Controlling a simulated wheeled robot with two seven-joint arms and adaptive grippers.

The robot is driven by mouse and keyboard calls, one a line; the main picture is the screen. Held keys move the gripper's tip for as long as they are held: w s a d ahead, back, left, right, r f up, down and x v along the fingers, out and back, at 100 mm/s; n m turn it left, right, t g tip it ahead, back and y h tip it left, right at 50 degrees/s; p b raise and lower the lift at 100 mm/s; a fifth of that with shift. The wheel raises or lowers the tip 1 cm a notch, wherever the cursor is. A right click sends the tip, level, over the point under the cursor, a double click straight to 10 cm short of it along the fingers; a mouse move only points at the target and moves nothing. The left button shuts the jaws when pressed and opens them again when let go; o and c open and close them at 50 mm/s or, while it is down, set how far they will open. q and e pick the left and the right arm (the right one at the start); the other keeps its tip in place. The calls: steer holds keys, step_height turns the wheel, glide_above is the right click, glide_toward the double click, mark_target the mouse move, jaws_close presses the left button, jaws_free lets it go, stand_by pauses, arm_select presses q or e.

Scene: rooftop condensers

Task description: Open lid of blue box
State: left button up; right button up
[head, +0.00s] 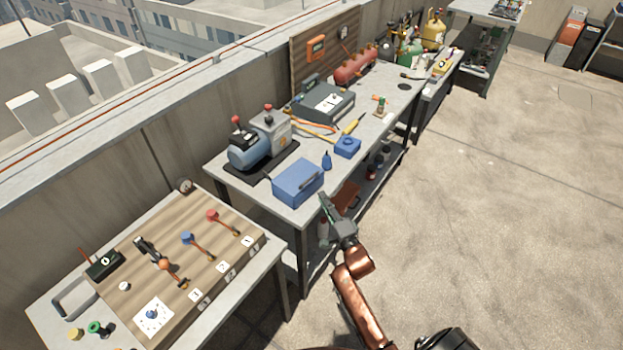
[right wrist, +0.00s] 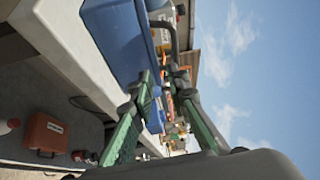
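The blue box (head: 298,184) sits on the front part of the long grey workbench, and its lid looks shut. A dark handle (head: 312,180) is on its lid side. My right gripper (head: 324,203) is just off the bench edge, to the right of and slightly below the box, apart from it. In the right wrist view, the gripper's fingers (right wrist: 164,78) are parted with nothing between them. The blue box (right wrist: 112,38) and its dark handle (right wrist: 187,38) lie just beyond the fingertips. My left gripper is not in view.
A blue compressor-like unit (head: 248,154) stands behind the box. A wooden lever panel (head: 185,255) is on the nearer table. The floor at right is clear.

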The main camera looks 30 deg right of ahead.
mark_target(311, 178)
steer(key=shift+m+t+y, duration=0.3)
steer(key=shift+m+t, duration=0.2)
steer(key=w+r, duration=0.1)
steer(key=w, duration=0.2)
steer(key=w+r, duration=0.1)
steer(key=w, duration=0.2)
steer(key=w+r+b, duration=0.1)
steer(key=w, duration=0.2)
steer(key=shift+d+r, duration=0.1)
steer(key=shift+r, duration=0.1)
steer(key=shift+c, duration=0.7)
jaws_close()
